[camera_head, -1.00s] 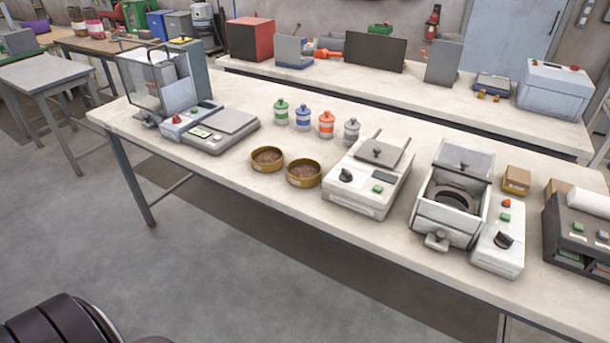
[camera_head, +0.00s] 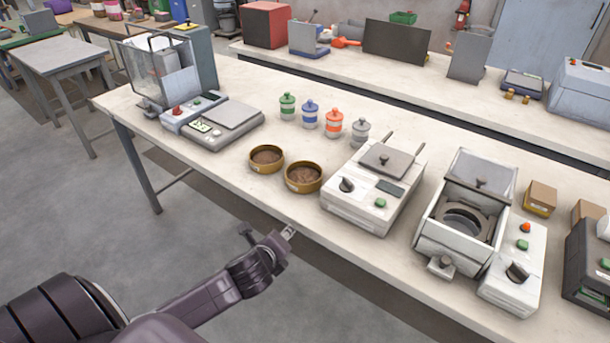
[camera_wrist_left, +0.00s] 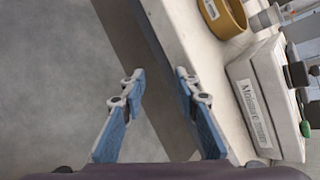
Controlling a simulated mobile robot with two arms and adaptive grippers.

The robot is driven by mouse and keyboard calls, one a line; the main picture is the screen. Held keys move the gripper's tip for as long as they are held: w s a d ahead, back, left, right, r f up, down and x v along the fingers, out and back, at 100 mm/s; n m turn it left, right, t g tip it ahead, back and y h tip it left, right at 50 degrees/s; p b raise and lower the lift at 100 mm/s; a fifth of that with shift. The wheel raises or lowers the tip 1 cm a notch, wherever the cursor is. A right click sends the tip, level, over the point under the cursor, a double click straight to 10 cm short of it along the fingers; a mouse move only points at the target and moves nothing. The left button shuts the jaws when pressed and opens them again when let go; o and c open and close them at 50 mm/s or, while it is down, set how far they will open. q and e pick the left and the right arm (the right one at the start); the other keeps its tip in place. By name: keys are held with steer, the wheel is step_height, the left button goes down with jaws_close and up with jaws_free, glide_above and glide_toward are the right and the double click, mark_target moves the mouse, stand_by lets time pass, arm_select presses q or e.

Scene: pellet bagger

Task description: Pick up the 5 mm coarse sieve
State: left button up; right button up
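Two round brass-coloured sieves with brown, dark insides stand side by side near the front edge of the table: a left one (camera_head: 266,158) and a right one (camera_head: 304,178). Their labels are too small to read, so I cannot tell which is the 5 mm coarse one. One sieve (camera_wrist_left: 236,28) with a white label is partly in the left wrist view, at the top. My left gripper (camera_head: 268,234) is open and empty in front of the table edge, apart from the sieves. Its two blue-padded fingers (camera_wrist_left: 155,85) are spread in the wrist view. My right gripper is not in view.
A white moisture device (camera_head: 368,190) stands just right of the sieves. Several lidded jars (camera_head: 311,115) stand behind them, and a flat scale (camera_head: 222,125) to the left. The table's front edge (camera_head: 225,170) lies between my gripper and the sieves.

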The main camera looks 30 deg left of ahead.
arm_select(q)
steer(key=w+a+r+m+t, duration=0.1)
steer(key=w+a+r+m, duration=0.1)
steer(key=r+m, duration=0.1)
steer(key=w+a+r+m+t, duration=0.1)
steer(key=w+a+r+m, duration=0.1)
steer(key=w+r+m, duration=0.1)
steer(key=w+a+r+m+t, duration=0.1)
steer(key=w+a+r+m, duration=0.1)
steer(key=w+r+m, duration=0.1)
steer(key=shift+w+m+y, duration=0.2)
steer(key=shift+m+y, duration=0.2)
steer(key=shift+m, duration=0.2)
steer(key=shift+w+a+r, duration=0.1)
steer(key=shift+w+a, duration=0.05)
steer(key=shift+w, duration=0.15)
glide_toward(291, 168)
steer(key=shift+w+f+p, duration=0.2)
steer(key=shift+w+p, duration=0.1)
steer(key=shift+w, duration=0.85)
steer(key=shift+a+x, duration=0.15)
steer(key=shift+x, duration=0.8)
steer(key=shift+a+x, duration=0.15)
steer(key=shift+x, duration=0.8)
steer(key=shift+w+a+f, duration=0.2)
steer(key=shift+w+f, duration=0.15)
steer(key=shift+w, duration=0.15)
jaws_close()
